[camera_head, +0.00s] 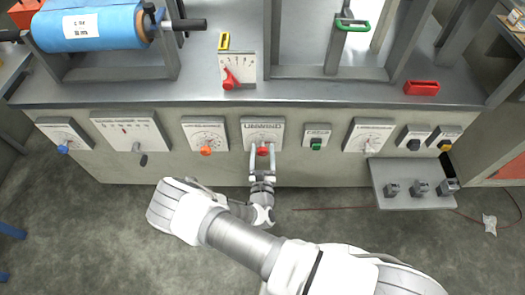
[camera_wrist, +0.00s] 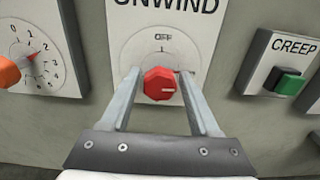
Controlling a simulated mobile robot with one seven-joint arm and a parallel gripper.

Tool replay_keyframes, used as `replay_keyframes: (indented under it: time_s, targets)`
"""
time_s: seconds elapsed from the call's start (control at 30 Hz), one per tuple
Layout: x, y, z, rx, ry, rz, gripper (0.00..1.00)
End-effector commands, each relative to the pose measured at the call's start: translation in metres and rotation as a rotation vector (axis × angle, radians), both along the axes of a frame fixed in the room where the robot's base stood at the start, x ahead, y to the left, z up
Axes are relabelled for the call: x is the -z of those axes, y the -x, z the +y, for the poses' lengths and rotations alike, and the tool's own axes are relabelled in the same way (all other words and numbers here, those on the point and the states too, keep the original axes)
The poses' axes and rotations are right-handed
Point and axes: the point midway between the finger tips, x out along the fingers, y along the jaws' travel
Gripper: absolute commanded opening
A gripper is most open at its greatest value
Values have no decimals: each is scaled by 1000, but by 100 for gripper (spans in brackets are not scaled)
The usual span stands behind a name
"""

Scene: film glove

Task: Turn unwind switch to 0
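The unwind switch is a red knob (camera_wrist: 159,84) on a white plate (camera_wrist: 199,45) marked UNWIND, with OFF above the dial. A pale mark on the knob points to the right in the wrist view. In the head view the red knob (camera_head: 263,151) sits low on the middle plate (camera_head: 262,128) of the panel. My gripper (camera_wrist: 158,73) is open, with one finger on each side of the knob. A gap shows at the left finger; I cannot tell whether the right one touches. My gripper (camera_head: 262,153) also shows at the knob in the head view.
An orange knob (camera_head: 206,150) on a numbered dial lies left of the switch. A CREEP plate with a green button (camera_wrist: 288,82) lies right. A grey shelf (camera_head: 416,200) with small grey blocks juts out at the right. Open floor lies below the panel.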

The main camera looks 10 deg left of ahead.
Motion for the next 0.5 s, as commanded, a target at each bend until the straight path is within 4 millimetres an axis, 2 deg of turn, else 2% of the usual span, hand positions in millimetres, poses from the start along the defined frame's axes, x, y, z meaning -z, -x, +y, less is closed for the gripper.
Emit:
replay_keyframes:
  time_s: [0.03, 0.07, 0.3, 0.33, 0.5]
  targets:
    - [0, 0, 0, 0, 0, 0, 51]
    - [0, 0, 0, 0, 0, 0, 46]
    - [0, 0, 0, 0, 0, 0, 2]
    - [0, 0, 0, 0, 0, 0, 0]
    - [0, 0, 0, 0, 3, -1, 0]
